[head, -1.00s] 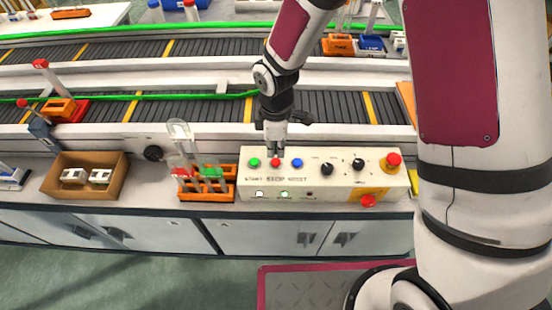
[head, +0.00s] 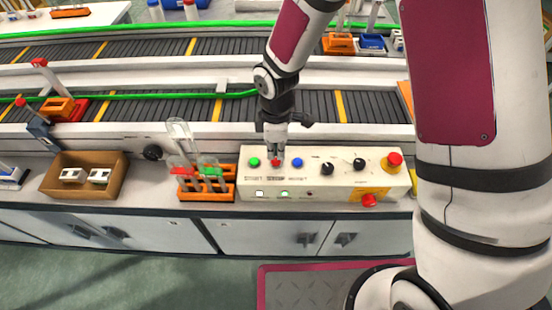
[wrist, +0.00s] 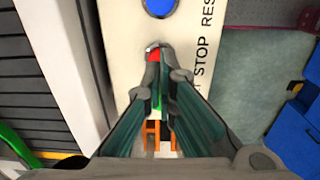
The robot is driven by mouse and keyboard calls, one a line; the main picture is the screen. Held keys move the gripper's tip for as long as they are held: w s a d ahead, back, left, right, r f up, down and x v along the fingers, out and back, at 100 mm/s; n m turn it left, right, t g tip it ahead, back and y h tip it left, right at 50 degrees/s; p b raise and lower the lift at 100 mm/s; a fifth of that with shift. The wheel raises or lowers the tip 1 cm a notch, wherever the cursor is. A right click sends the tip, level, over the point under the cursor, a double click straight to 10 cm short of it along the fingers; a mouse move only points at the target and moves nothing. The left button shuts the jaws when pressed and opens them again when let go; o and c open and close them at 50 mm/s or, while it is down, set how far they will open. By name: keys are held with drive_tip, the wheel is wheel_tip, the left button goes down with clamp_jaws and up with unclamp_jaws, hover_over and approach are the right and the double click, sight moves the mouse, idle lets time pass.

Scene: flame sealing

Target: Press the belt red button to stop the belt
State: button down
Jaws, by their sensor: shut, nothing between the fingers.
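The red belt button (head: 276,162) is on the cream control panel (head: 225,300) in the head view, between a green button (head: 254,162) and a blue button (head: 297,162). My gripper (head: 275,153) is shut and empty, pointing down with its fingertips at the red button. In the wrist view the red button (wrist: 153,55) shows only in part at the fingertips (wrist: 160,50), which cover the rest. Touch seems likely, but I cannot tell whether the button is pressed in. The lower belt (head: 180,108) runs behind the panel.
Black knobs (head: 358,163) and red emergency buttons (head: 394,160) are on the panel's right side. An orange rack (head: 187,193) with glass tubes stands close to the panel's left. A cardboard box (head: 60,195) lies farther left.

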sight(276, 161)
drive_tip(key=shift+f+b, duration=0.55)
drive_tip(key=shift+f, duration=0.6)
idle(1.2)
wheel_tip(276, 161, up, 8)
drive_tip(key=p, duration=0.3)
drive_tip(key=shift+p, duration=0.3)
idle(0.8)
